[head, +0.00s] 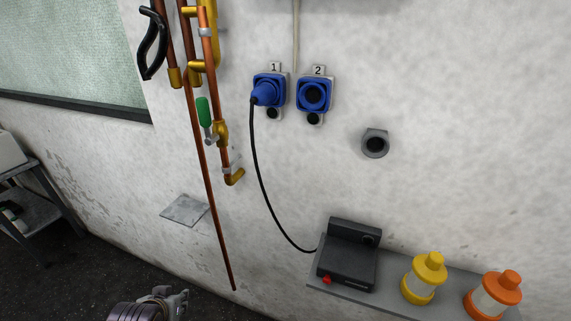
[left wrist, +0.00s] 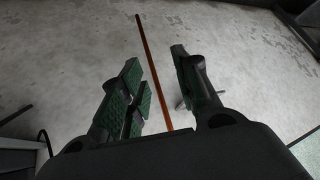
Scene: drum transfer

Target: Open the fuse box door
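No fuse box or door can be clearly made out in either view. A grey edge (head: 350,4) is cut off at the top of the head view, and I cannot tell what it belongs to. My left gripper (head: 172,301) is at the bottom of the head view, low in front of the wall and left of the grey shelf. In the left wrist view its fingers (left wrist: 162,88) are spread, with nothing held between them. A copper pipe (left wrist: 154,72) shows in the background behind the gap. My right gripper is in neither view.
Copper pipes (head: 198,150) with a green-handled valve (head: 204,112) run down the wall. A blue plug (head: 266,92) sits in socket 1, beside socket 2 (head: 314,95). Its cable reaches a black device (head: 348,256) on the shelf (head: 385,298), near yellow (head: 424,278) and orange (head: 493,294) containers.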

